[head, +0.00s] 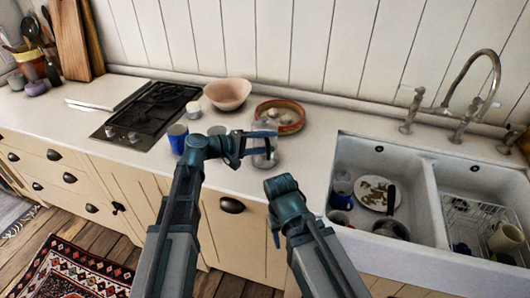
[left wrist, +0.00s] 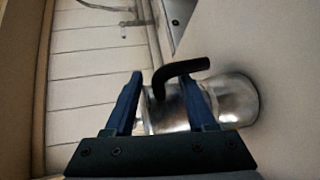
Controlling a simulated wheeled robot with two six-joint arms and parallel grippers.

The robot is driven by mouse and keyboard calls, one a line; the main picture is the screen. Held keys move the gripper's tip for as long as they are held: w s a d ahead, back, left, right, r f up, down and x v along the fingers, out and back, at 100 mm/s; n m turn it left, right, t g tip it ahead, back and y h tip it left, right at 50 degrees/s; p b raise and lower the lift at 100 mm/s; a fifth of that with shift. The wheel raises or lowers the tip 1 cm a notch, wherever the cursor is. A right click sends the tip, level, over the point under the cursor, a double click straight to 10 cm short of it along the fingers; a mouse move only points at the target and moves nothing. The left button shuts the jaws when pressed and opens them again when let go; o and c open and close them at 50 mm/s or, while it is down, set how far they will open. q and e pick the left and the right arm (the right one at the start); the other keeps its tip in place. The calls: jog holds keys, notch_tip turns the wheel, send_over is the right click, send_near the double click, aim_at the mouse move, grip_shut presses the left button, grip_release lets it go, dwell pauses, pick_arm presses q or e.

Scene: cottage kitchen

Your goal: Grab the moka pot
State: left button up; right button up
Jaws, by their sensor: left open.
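The moka pot is a silver metal pot with a black handle. In the head view the moka pot (head: 265,158) stands on the counter, left of the sink, partly covered by my left gripper (head: 268,143). In the left wrist view the moka pot (left wrist: 237,99) lies across the fingers of my left gripper (left wrist: 163,82). Its narrower part shows between the open fingers, and its black handle (left wrist: 187,68) sticks up there. I cannot tell whether either finger touches it.
A blue cup (head: 178,138) and a small jar (head: 193,110) stand left of the pot. A pink bowl (head: 228,93) and a reddish-brown dish (head: 280,114) are behind it. The black stovetop (head: 150,114) is farther left. The double sink (head: 335,172) with dishes is right.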

pick_arm(q)
jog(key=shift+c, duration=0.3)
grip_shut()
dwell(1.1)
